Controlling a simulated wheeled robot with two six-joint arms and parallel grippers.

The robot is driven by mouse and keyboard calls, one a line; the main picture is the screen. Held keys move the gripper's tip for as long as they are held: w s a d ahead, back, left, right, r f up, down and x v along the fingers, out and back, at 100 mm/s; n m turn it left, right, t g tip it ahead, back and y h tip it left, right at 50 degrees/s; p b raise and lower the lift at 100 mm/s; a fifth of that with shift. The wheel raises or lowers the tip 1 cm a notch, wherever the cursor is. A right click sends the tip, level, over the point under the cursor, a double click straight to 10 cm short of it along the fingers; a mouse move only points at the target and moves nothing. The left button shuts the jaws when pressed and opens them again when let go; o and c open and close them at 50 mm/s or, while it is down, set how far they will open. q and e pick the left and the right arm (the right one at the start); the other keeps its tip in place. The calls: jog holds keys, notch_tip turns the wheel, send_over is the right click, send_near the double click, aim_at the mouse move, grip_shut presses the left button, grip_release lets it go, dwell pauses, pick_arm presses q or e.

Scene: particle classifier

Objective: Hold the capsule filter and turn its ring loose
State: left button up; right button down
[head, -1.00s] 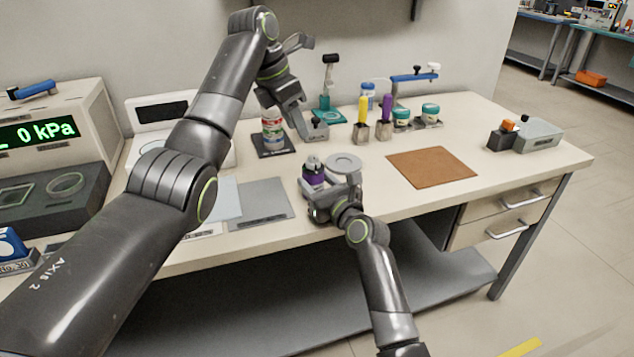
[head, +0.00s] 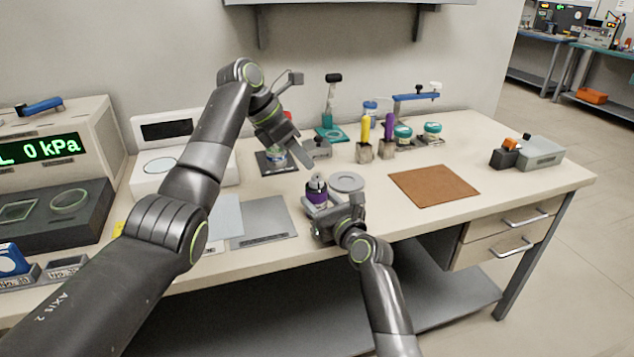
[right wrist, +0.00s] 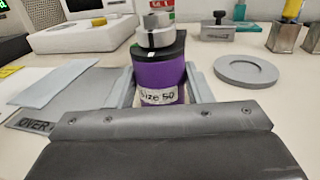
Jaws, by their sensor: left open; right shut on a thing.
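The capsule filter (head: 317,197) is purple and upright near the table's front edge, with a pale top fitting. In the right wrist view it (right wrist: 160,78) has a "Size 50" label, a dark collar and grey metal parts on top. Which part is the ring, I cannot tell for sure. My right gripper (head: 321,210) is shut on the filter's lower body, one finger on each side. My left gripper (head: 303,160) is open and empty, pointing down behind and above the filter, apart from it.
A round grey dish (head: 347,182) lies right of the filter. A grey mat (head: 263,220) lies left. A brown mat (head: 434,185) lies right, with bare table around it.

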aim_at(316, 175)
pick_arm(q)
jog(key=f+h, duration=0.1)
jog(key=h, duration=0.1)
jog(key=a+f+m+h, duration=0.1)
jog(key=f+h, duration=0.1)
jog(key=a+f+h, duration=0.1)
jog(key=f, duration=0.1)
jog(key=shift+s+a+m+t+h, duration=0.1)
jog(key=shift+s+m+t+h, duration=0.05)
jog(key=shift+m+t+h, duration=0.2)
jog(key=s+a+f+t+h, duration=0.2)
jog(key=a+t+h, duration=0.1)
jog(key=a+h, duration=0.25)
jog(key=x, duration=1.1)
jog(key=shift+w+d, duration=0.1)
jog(key=shift+d, duration=0.2)
jog(key=c, duration=0.8)
jog(key=shift+o, duration=0.2)
jog(key=shift+f+n+t+y, duration=0.1)
jog(key=shift+n+t+y, duration=0.4)
jog(key=shift+n+t, duration=0.2)
